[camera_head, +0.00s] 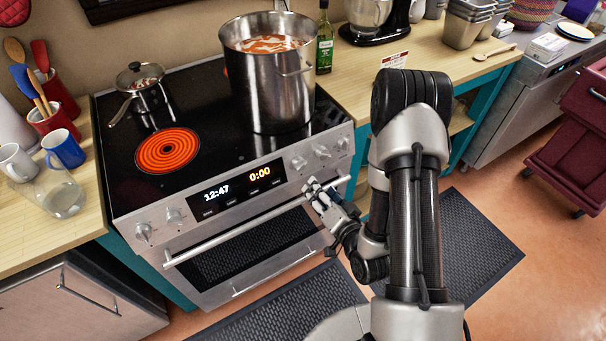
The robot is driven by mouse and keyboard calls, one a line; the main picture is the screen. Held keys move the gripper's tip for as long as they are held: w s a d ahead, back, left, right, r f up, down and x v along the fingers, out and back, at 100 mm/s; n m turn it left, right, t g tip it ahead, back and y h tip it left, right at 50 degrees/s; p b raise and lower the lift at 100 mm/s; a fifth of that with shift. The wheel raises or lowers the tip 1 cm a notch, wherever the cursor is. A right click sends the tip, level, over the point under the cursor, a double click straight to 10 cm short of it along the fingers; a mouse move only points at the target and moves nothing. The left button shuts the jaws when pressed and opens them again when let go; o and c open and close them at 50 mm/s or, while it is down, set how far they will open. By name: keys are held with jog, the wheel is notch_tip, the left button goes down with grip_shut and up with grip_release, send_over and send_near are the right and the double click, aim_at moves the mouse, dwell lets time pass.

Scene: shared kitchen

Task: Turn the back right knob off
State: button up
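The stove (215,140) has a front panel with two knobs at the left, a left knob (143,232) and one beside it (174,215). Three more sit at the right: an inner knob (298,163), a middle knob (321,152) and an outer knob (342,142). Their markings are too small to read, so I cannot tell which is the back right knob. My gripper (313,187) is just in front of and below the right-hand knobs, near the oven handle. It appears apart from the knobs. Its finger opening is too small to make out.
A front left burner (167,150) glows red. A large steel pot (268,90) stands on the right side of the cooktop, hiding the burner beneath. A small pan (140,80) is at the back left. The oven handle (220,238) juts out below the panel.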

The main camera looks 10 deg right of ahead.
aim_at(302, 167)
jog(key=b+x, duration=0.4)
jog(key=x, duration=0.9)
jog(key=shift+w, duration=0.3)
jog(key=c, duration=1.1)
